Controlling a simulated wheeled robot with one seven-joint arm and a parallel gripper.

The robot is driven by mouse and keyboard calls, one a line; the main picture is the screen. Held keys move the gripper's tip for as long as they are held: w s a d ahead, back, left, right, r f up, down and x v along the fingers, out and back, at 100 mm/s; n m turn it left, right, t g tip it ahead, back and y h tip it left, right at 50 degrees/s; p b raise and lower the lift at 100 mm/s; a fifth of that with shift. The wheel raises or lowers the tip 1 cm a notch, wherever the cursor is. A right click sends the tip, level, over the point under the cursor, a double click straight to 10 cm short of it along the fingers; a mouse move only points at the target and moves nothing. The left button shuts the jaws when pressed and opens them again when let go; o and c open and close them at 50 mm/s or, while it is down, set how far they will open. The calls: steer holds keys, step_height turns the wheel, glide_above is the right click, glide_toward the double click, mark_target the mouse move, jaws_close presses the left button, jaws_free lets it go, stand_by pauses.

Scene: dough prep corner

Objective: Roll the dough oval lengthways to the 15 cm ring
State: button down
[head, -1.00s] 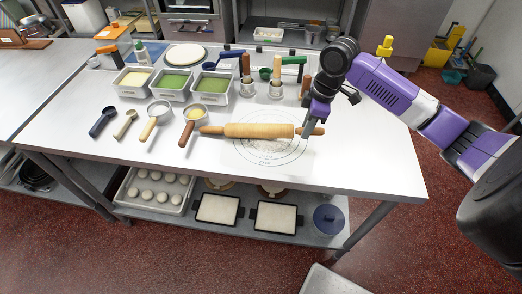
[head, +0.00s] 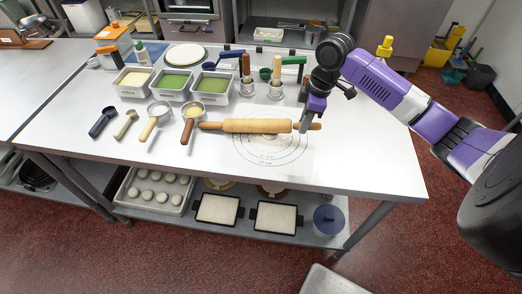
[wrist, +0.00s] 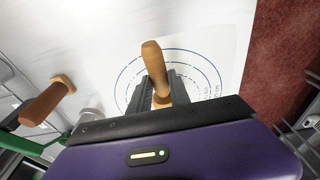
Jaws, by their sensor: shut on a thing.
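The wooden rolling pin (head: 257,126) lies across the far part of the ringed mat (head: 306,165). My gripper (head: 304,128) is shut on its right handle, close to the barrel. In the wrist view my gripper (wrist: 160,98) grips the handle, and the rounded handle end (wrist: 152,58) sticks out beyond the fingers over the printed rings. A pale, whitish patch shows inside the rings just in front of the pin; I cannot tell dough from flour there. The dough oval's outline is not clear, and any part under the pin is hidden.
A wooden-handled scoop (head: 187,130) lies close to the pin's left end. Several tubs, including a green-filled one (head: 211,88), stand behind. Upright wooden-handled tools (head: 276,78) stand behind the mat. The table is clear in front and to the right of the mat.

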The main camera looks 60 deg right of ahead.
steer(key=shift+s+d+f+t+b, duration=0.15)
steer(key=shift+s+f+t+b, duration=0.15)
steer(key=shift+f+t+b, duration=0.65)
steer(key=shift+r, duration=0.25)
steer(key=shift+r, duration=0.25)
steer(key=shift+f+b, duration=0.55)
steer(key=shift+f, duration=0.1)
steer(key=shift+s+a, duration=0.35)
steer(key=shift+a, duration=0.5)
steer(key=shift+s+a, duration=0.35)
steer(key=shift+a, duration=0.5)
